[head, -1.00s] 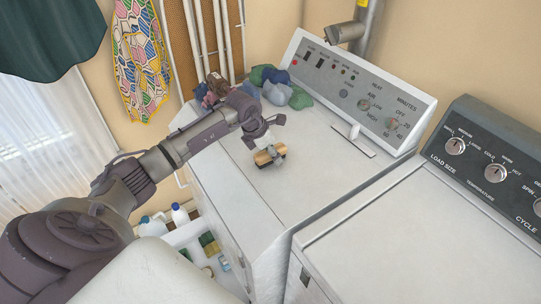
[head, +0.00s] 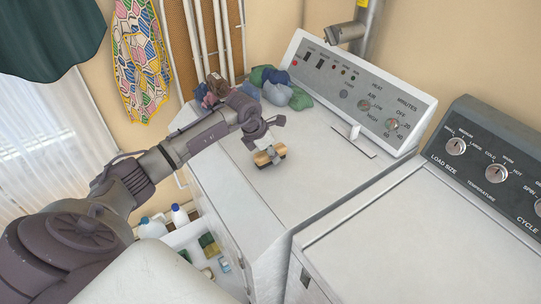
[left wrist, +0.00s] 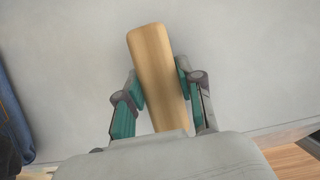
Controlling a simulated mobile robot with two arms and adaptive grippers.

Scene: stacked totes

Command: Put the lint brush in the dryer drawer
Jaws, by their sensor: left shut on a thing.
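The lint brush, with a tan wooden body (head: 262,159), lies at the top of the white dryer (head: 300,190), near its left end in the head view. My left gripper (head: 269,153) is over it, with its fingers around the brush's middle. In the left wrist view the wooden brush (left wrist: 157,65) runs between the two teal finger pads (left wrist: 160,88), which are shut on its sides. Its near end is hidden by the gripper body. I cannot tell whether it is clear of the surface. The open drawer (head: 178,238) is low at the dryer's front. My right gripper is out of view.
Bottles (head: 180,215) and several small items, including a green sponge (head: 208,242), are in the drawer. Crumpled cloths (head: 287,92) lie at the back of the dryer top. The washer (head: 420,250) stands at the right. The dryer top's middle is clear.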

